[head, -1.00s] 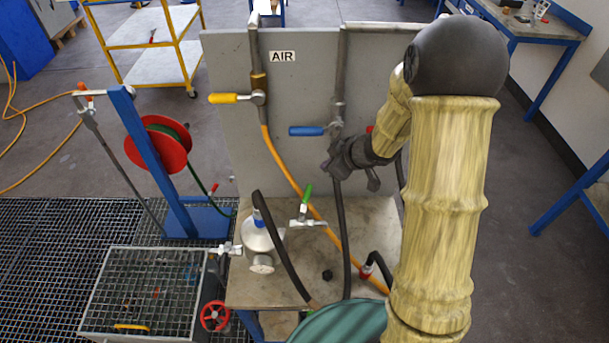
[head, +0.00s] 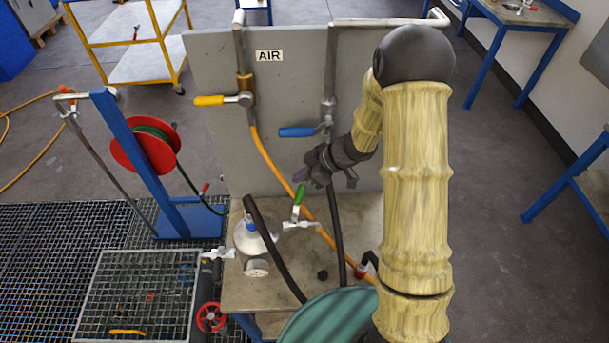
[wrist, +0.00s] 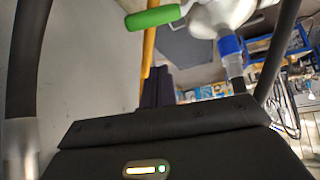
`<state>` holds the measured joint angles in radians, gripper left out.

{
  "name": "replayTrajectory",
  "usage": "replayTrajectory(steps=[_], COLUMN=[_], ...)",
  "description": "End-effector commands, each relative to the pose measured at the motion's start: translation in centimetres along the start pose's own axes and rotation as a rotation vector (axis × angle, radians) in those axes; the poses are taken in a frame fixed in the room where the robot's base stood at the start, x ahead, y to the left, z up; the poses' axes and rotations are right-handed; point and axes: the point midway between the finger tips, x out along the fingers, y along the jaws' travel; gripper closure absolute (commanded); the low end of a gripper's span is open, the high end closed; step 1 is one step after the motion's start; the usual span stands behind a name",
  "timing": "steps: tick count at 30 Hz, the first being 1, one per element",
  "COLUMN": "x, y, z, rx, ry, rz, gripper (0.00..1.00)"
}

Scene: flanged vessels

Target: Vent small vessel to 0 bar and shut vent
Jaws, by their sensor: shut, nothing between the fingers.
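The small vessel (head: 250,238) is a silver rounded body on the bench, with a blue collar on top. A valve with an upright green handle (head: 298,196) stands at its right. A white-handled valve (head: 216,255) is at the vessel's left, and a round silver fitting (head: 257,268) faces front. Its reading, if any, is too small to tell. My gripper (head: 303,174) is shut and empty, just above the green handle; whether it touches is unclear.
A grey panel (head: 215,120) behind carries a yellow-handled AIR valve (head: 215,100) and a blue-handled valve (head: 297,132). Black and orange hoses (head: 275,180) cross the bench (head: 345,215). A green drum (head: 330,320) is in front. A red handwheel (head: 211,317) sits at lower left.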

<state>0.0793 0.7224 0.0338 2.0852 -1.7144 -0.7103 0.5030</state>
Motion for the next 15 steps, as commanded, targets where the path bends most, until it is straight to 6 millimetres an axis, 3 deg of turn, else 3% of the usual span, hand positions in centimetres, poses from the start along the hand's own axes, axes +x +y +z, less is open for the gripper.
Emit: replayTrajectory(steps=[13,15], x=[7.7,6.4], y=[0.0,0.2], z=[0.0,1.2], rx=[0.003,0.009], ry=[-0.001,-0.002], rz=[-0.001,0.005], gripper=[1.0,1.0])
